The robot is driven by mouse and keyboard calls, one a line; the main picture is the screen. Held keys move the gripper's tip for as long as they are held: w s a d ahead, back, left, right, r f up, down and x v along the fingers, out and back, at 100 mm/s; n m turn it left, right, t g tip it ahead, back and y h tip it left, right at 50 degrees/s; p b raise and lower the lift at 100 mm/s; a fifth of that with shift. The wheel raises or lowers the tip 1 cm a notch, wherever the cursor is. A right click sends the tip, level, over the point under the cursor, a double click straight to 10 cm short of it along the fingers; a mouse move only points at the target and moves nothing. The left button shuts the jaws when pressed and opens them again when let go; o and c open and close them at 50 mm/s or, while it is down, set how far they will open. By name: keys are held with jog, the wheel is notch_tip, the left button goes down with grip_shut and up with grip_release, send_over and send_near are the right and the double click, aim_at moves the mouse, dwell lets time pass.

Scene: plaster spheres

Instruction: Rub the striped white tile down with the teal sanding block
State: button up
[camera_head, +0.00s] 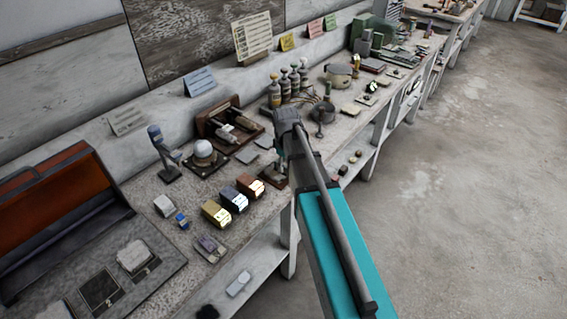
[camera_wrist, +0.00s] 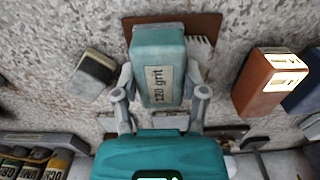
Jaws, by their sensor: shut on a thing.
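The teal sanding block (camera_wrist: 159,60), with a pale label reading "120 grit", stands between the two grey fingers of my gripper (camera_wrist: 160,92) in the wrist view. The gripper is shut on it. Beneath the block is a brown plate (camera_wrist: 204,22). A white surface with dark stripes (camera_wrist: 204,52), which looks like the striped tile, shows at the block's right; the block hides most of it. I cannot tell whether the block touches it. In the head view my gripper (camera_head: 279,165) is over the bench, its fingers largely hidden by my arm.
A copper-coloured block (camera_wrist: 266,85) stands right of the gripper. Gold (camera_head: 216,213) and dark blue (camera_head: 234,199) blocks stand nearby on the bench (camera_head: 180,262). A lamp-like stand (camera_head: 161,152), a wooden rack (camera_head: 217,118) and an open orange case (camera_head: 45,215) lie to the left.

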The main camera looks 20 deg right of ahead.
dwell(0.6)
jog(key=shift+w+a, duration=0.6)
jog(key=shift+w, duration=0.25)
jog(key=shift+w, duration=0.1)
jog(key=shift+w+a, duration=0.65)
jog(key=shift+w, duration=0.05)
jog(key=shift+s+d+r+p, duration=0.6)
jog(key=shift+s+d+r, duration=0.05)
jog(key=shift+s, duration=0.15)
jog(key=shift+r+p, duration=1.25)
